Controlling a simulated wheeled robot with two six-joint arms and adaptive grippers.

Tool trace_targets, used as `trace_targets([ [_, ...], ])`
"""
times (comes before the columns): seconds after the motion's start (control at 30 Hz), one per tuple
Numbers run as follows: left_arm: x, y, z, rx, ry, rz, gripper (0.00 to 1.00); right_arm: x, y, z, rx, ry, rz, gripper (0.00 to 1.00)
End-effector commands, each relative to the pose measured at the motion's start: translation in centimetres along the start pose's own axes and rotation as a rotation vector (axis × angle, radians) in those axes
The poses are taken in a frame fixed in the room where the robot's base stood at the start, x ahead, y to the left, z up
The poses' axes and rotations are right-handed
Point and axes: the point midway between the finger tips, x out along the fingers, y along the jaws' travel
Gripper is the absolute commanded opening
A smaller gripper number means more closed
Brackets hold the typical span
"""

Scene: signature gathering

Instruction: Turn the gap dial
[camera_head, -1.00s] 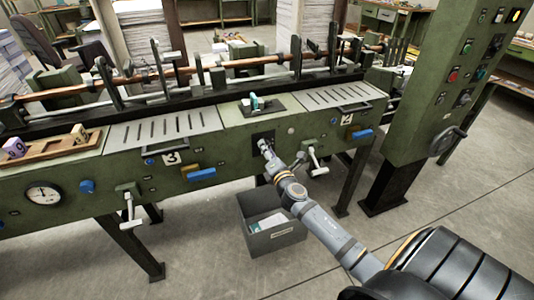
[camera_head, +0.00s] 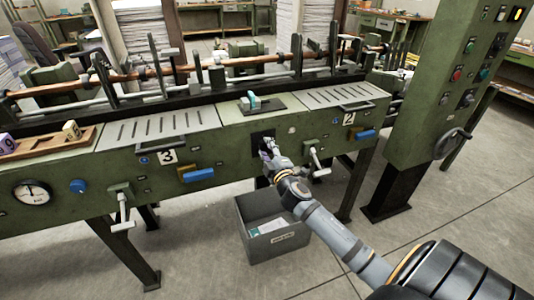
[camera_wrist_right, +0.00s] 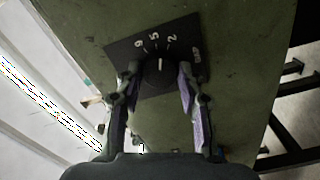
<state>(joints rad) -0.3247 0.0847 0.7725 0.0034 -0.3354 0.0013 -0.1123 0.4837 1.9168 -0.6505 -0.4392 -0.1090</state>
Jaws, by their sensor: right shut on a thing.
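The gap dial (camera_wrist_right: 159,72) is a black knob with a white pointer line on a black plate (camera_wrist_right: 124,50) marked with white numbers. Its pointer stands between the 5 and the 2. In the head view its dark plate (camera_head: 262,135) shows on the green machine front, and the knob is hidden by my gripper. My right gripper (camera_wrist_right: 158,78) is shut on the knob, one purple-padded finger on each side. It also shows in the head view (camera_head: 267,150). My left gripper is not in view.
A clamp with a white handle (camera_head: 319,163) sits just right of my right gripper. A grey bin (camera_head: 278,246) stands on the floor below. Blue handles (camera_head: 197,175) and a round gauge (camera_head: 31,192) are on the machine front to the left. A green control column (camera_head: 436,90) stands at right.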

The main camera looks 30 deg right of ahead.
Motion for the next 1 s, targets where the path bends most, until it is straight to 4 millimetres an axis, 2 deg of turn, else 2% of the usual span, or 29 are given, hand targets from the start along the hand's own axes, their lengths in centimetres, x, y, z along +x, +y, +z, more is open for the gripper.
trace_targets([
  [0.2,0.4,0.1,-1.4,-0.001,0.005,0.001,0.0,0.0,-0.2,0.1,0.161,-0.001,-0.002,0.07],
  [0.5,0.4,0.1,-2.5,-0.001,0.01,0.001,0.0,0.0,-0.2,0.1,0.305,-0.003,-0.002,0.06],
  [1.0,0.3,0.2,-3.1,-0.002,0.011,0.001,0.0,0.0,-0.2,0.1,0.356,-0.004,-0.003,0.07],
])
